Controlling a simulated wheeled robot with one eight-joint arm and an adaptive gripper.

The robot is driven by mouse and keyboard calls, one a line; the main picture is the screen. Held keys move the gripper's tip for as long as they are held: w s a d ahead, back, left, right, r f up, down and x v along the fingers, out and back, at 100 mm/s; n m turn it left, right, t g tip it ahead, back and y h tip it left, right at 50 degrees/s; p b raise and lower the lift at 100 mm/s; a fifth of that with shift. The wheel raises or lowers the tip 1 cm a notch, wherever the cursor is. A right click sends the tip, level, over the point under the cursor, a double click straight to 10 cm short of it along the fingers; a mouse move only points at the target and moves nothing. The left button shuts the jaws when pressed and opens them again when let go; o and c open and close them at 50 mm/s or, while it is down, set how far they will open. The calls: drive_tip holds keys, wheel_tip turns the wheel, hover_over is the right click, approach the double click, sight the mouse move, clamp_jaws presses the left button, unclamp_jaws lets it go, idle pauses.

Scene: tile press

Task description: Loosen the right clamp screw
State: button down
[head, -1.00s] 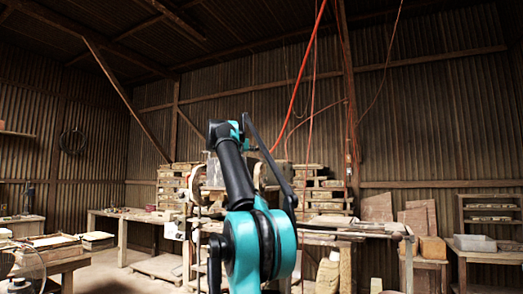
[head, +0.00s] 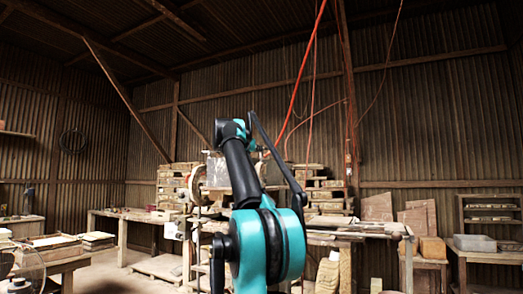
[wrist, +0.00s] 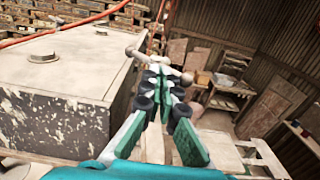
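In the wrist view the right clamp screw shows as a pale cross-bar handle with rounded ends (wrist: 132,54), just beyond the fingertips. My gripper (wrist: 158,75), with green fingers and black joints, has its fingertips close together around the middle of the handle. It looks shut on it; the exact contact is hidden between the fingers. The press's large grey, paint-chipped block (wrist: 50,85) lies to the left, with round caps on top. In the head view the press (head: 217,172) stands behind my arm, and my gripper is hidden there.
In the wrist view an orange-red hose (wrist: 75,24) runs behind the block. Stacked bricks or tiles (wrist: 105,18) are at the back. Shelves and benches (wrist: 232,90) stand beyond on the right. In the head view a low bench (head: 130,214) is left of the press.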

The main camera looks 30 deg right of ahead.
drive_tip(key=w+v, duration=0.1)
drive_tip(key=v, duration=0.9)
drive_tip(key=shift+a, duration=0.35)
idle(0.3)
drive_tip(key=shift+s+d, duration=0.1)
drive_tip(key=shift+s, duration=0.05)
